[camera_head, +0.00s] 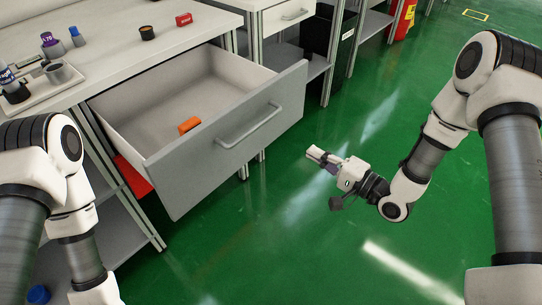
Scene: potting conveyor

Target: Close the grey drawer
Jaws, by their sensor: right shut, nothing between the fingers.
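The grey drawer (185,181) is pulled well out from under the worktop. Its front panel faces the right, with a bar handle (250,127) across it. A small orange object (189,125) lies inside on the drawer's floor. My right gripper (312,153) is shut and empty, in the air to the right of the drawer front, apart from it and from the handle. My left arm comes in at the lower left; its gripper is out of view below the frame.
The worktop (110,60) holds a tray (55,88) at left, a purple bottle (49,44), a dark round pot (147,33) and a red block (184,19). A red bin (134,176) shows under the drawer. A fire extinguisher (400,18) stands behind. Green floor right of the drawer is clear.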

